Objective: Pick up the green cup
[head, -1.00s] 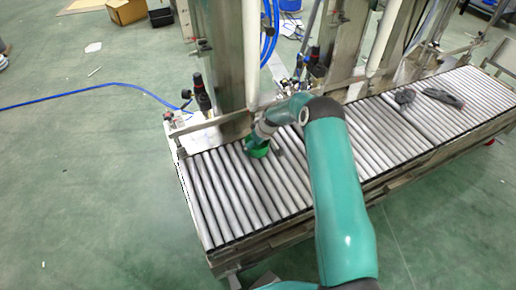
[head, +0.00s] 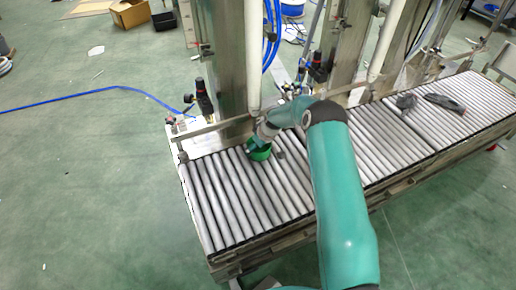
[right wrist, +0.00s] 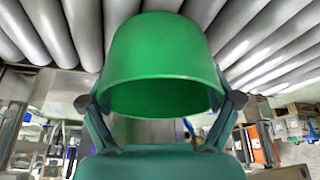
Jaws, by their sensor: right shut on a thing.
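The green cup (head: 260,153) is at the left part of the roller conveyor (head: 228,210), close to its back rail. In the right wrist view the cup (right wrist: 162,60) fills the middle, its open rim facing the camera. My right gripper (right wrist: 163,100) has one finger on each side of the cup's rim and is shut on it. In the head view my right gripper (head: 257,144) partly covers the cup. Whether the cup touches the rollers cannot be told. My left gripper is not in view.
A dark tool (head: 445,102) and a small dark object (head: 406,101) lie on the conveyor's right part. Metal posts and a white pipe (head: 252,60) stand just behind the cup. A blue hose (head: 90,94) runs over the green floor at left.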

